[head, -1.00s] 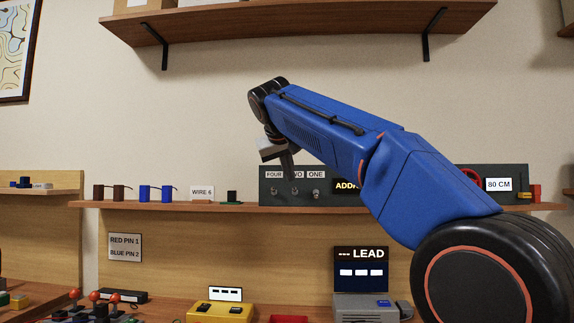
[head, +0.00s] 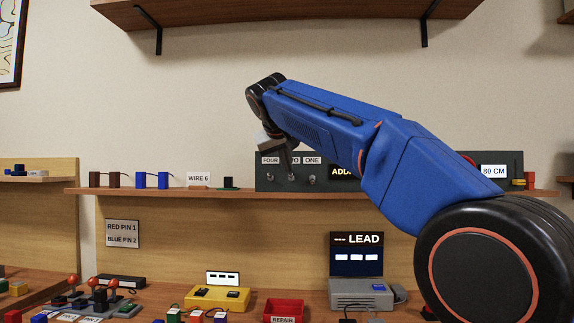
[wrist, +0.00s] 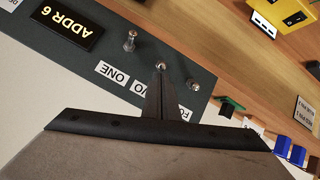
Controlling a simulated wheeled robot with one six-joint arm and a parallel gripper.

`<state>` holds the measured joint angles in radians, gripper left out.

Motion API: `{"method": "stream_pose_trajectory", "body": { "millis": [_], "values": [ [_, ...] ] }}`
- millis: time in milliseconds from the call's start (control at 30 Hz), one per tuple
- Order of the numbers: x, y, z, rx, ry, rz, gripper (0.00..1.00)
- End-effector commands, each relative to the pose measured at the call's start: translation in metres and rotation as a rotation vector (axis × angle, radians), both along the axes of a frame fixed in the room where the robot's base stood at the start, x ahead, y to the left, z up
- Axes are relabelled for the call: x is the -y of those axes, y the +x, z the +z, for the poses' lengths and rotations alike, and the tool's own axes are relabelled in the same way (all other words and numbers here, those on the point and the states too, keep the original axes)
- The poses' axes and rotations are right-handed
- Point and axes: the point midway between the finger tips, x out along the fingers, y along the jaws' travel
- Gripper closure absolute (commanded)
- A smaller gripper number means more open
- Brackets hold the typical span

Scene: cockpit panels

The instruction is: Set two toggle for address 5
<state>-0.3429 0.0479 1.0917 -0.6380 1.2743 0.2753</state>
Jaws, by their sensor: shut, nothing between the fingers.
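The dark address panel (head: 268,183) stands on the shelf in the head view, with FOUR, TWO and ONE labels. The FOUR toggle (head: 270,177) and ONE toggle (head: 312,179) show; my gripper (head: 291,172) covers much of the TWO label and toggle. In the wrist view, the display (wrist: 66,29) reads ADDR 6. My gripper (wrist: 161,80) is shut and empty, its tips right at the TWO toggle (wrist: 161,66); I cannot tell if they touch. The FOUR toggle (wrist: 192,85) is on one side, the ONE toggle (wrist: 130,40) on the other.
A small green block (head: 229,183), a WIRE 6 card (head: 199,179) and blue blocks (head: 152,180) stand left of the panel on the shelf. A LEAD screen (head: 357,254) and a yellow box (head: 218,298) are below.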

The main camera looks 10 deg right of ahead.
Motion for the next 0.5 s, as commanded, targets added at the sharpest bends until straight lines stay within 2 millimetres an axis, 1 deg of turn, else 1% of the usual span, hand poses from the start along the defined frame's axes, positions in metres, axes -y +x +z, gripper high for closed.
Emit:
{"method": "stream_pose_trajectory", "body": {
  "millis": [500],
  "values": [
    [-0.0013, -0.0033, -0.0033, 0.065, -0.022, 0.001, 1.00]
  ]
}}
